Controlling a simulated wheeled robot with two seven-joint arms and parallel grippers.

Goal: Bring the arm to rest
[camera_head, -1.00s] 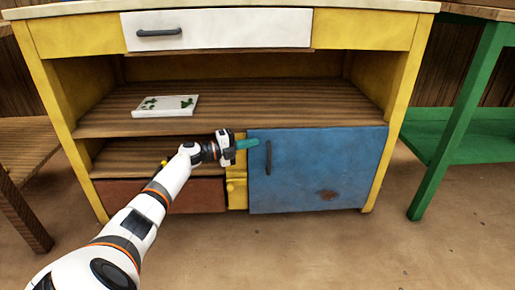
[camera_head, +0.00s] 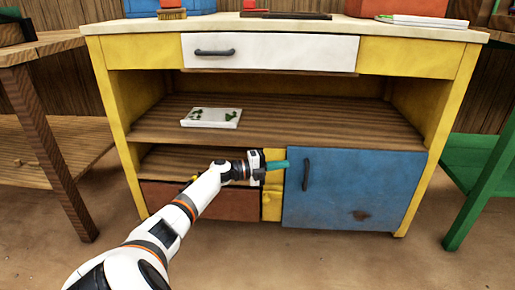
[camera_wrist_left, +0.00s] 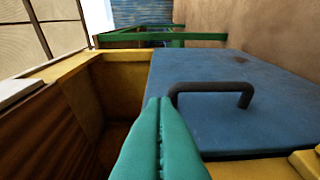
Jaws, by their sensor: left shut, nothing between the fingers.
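My left arm (camera_head: 188,208) reaches in from the lower left toward the yellow cabinet. Its left gripper (camera_head: 277,165) has teal fingers, shut and empty, in front of the cabinet just left of the blue door (camera_head: 355,188). In the left wrist view the teal fingertips (camera_wrist_left: 160,110) lie together, close to the dark handle (camera_wrist_left: 212,88) of the blue door. I cannot tell whether they touch it. The blue door looks closed in the head view, its handle (camera_head: 306,170) upright near its left edge. My right gripper is not in view.
A white tray with green bits (camera_head: 211,118) lies on the middle shelf (camera_head: 290,122). A white drawer (camera_head: 270,52) is above, a red-brown drawer (camera_head: 225,202) below. A wooden table (camera_head: 52,150) stands left, a green one (camera_head: 490,160) right. The floor in front is clear.

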